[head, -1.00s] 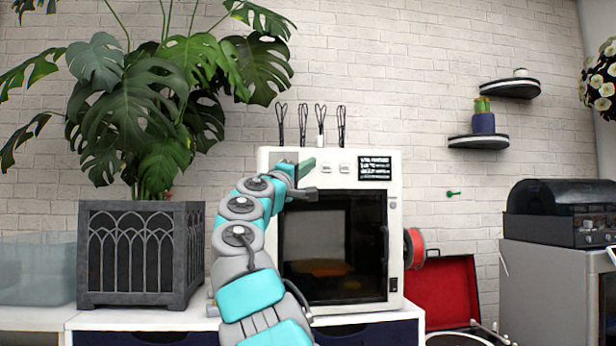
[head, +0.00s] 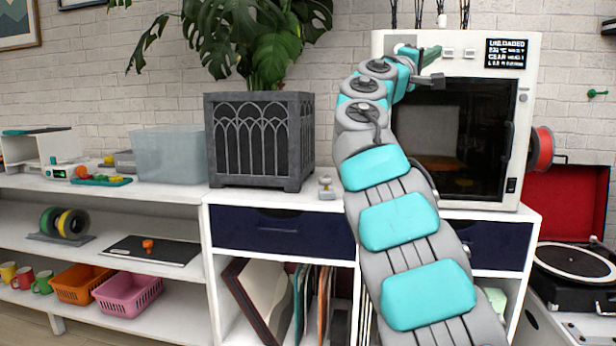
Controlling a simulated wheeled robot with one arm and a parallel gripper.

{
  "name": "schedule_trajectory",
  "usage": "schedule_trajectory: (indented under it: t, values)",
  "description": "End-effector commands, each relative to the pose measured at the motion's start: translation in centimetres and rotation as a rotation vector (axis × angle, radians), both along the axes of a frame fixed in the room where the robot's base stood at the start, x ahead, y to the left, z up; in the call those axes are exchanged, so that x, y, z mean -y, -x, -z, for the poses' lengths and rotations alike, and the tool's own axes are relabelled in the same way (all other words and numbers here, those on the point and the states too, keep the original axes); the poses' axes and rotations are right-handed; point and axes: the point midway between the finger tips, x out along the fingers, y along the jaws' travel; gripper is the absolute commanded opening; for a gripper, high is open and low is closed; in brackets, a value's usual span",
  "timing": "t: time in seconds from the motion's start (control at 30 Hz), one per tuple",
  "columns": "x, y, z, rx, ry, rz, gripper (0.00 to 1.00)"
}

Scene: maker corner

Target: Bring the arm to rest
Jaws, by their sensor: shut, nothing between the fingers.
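My arm, grey with teal pads, rises from the lower right of the head view and bends up in front of the white printer cabinet (head: 385,45). My gripper (head: 432,80) is at the arm's far end, in front of the upper left part of the cabinet's front. It is small in the picture, and its fingers look closed with nothing held. The cabinet's dark glass door (head: 470,140) is closed, and an orange shape shows dimly behind it. I cannot tell whether the gripper touches the cabinet.
A planter (head: 260,140) with a large plant stands left of the cabinet. A clear bin (head: 170,155) is farther left. Shelves below hold an orange basket (head: 80,285), a pink basket (head: 128,293) and several mugs. A turntable (head: 575,262) is at the right.

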Motion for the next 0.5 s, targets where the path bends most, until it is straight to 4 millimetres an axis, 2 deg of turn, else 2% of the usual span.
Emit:
schedule_trajectory:
  t: [0.07, 0.17, 0.37, 0.47, 0.5]
  values:
    - [0.7, 0.6, 1.3, -0.027, -0.053, 0.007, 0.00]
    - [2.4, 1.7, 4.6, -0.083, -0.162, 0.021, 0.00]
    - [5.1, 6.0, 13.8, -0.203, -0.433, 0.060, 0.00]
    - [5.4, 8.9, 18.9, -0.260, -0.575, 0.079, 0.00]
    - [5.4, 10.0, 21.2, -0.287, -0.633, 0.088, 0.00]
